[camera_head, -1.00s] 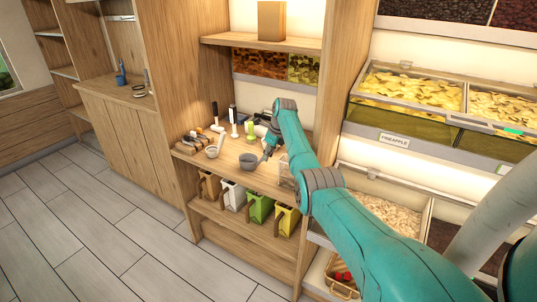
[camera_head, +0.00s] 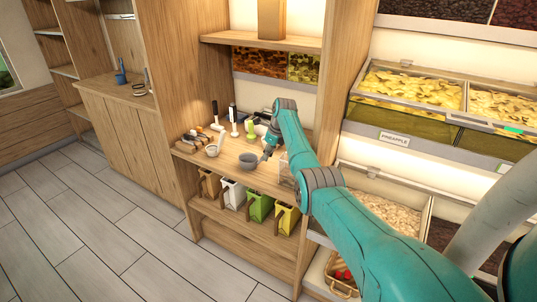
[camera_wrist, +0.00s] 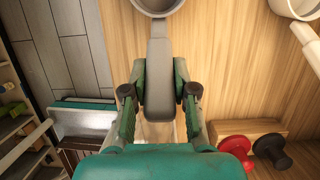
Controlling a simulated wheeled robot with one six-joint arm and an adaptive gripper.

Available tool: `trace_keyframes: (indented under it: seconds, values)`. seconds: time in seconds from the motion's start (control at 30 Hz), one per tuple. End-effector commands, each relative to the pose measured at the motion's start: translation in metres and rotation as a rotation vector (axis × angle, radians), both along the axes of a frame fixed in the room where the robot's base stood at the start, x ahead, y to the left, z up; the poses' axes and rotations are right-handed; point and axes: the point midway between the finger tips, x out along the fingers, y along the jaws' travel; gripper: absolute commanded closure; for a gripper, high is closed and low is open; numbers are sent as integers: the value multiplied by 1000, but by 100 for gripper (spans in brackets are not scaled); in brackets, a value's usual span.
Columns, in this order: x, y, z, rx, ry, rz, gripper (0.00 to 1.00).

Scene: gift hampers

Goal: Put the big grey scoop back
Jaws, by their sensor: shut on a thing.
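The big grey scoop (camera_head: 248,160) is at the front of the wooden counter (camera_head: 228,172) in the head view. In the wrist view its grey handle (camera_wrist: 158,50) runs between my fingers, and its round bowl (camera_wrist: 157,4) is cut off by the top edge. My gripper (camera_wrist: 158,85) is shut on the handle, one finger on each side. In the head view my gripper (camera_head: 268,150) is just right of the bowl and partly hidden by my arm. Whether the scoop touches the counter I cannot tell.
A white scoop (camera_head: 212,150) lies left of the grey one; it also shows in the wrist view (camera_wrist: 305,8). Upright tools (camera_head: 233,120) stand behind. Coloured containers (camera_head: 258,207) sit on the shelf below. A wooden side panel (camera_head: 335,80) bounds the right. Red and black knobbed items (camera_wrist: 235,148) are nearby.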

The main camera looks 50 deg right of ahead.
Motion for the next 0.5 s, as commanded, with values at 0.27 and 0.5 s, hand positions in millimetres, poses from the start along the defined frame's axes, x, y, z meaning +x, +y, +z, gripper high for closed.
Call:
trace_keyframes:
  seconds: [0.27, 0.5]
  values:
    - [0, 0, -1, 0, 0, 0, 100]
    - [0, 0, -3, 0, 0, 0, 53]
